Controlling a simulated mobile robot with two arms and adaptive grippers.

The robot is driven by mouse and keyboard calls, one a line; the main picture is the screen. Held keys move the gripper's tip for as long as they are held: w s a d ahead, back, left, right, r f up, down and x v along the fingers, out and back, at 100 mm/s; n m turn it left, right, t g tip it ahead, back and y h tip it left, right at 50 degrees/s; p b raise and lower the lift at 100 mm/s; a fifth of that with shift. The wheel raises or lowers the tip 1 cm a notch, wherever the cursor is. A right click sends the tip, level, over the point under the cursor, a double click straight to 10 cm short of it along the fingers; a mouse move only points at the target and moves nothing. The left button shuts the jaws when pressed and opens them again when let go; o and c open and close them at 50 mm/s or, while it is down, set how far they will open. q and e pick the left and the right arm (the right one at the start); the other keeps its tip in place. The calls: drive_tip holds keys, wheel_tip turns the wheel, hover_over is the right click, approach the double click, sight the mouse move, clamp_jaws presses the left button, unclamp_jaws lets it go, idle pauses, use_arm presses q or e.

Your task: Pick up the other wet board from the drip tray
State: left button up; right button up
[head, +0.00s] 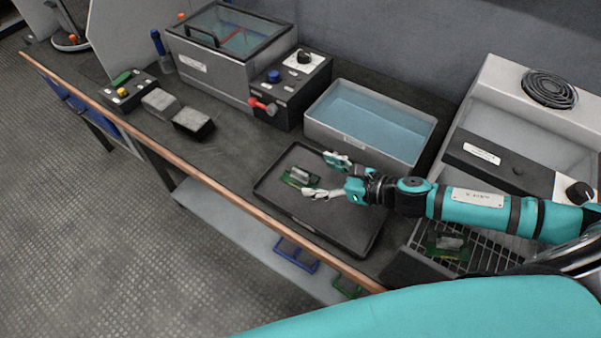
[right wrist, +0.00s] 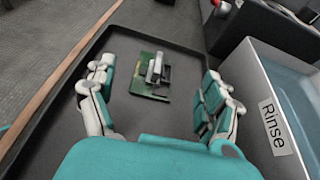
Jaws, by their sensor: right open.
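A green board (head: 300,177) with a grey metal block on it lies in the black drip tray (head: 340,230), toward the tray's far left end in the head view. It also shows in the right wrist view (right wrist: 151,76), lying flat beyond my fingertips. My right gripper (head: 330,175) is open and empty over the tray, its fingers spread to either side of the line to the board. In the right wrist view the right gripper (right wrist: 157,95) has the board centred between its fingers, with no contact visible. Another green board (head: 448,243) lies on a wire rack at right. My left gripper is not visible.
A bin of blue water (head: 370,125), labelled Rinse in the right wrist view (right wrist: 275,125), stands right behind the tray. A lidded tank (head: 225,60) and a control box with a red handle (head: 285,90) stand farther left. The copper-coloured bench edge (head: 215,190) runs along the front.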

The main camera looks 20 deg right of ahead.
sight(304, 174)
drive_tip(key=x, duration=0.5)
drive_tip(key=shift+w+a+f+b, duration=0.15)
drive_tip(key=shift+f+b, duration=0.2)
drive_tip(key=shift+b, duration=0.05)
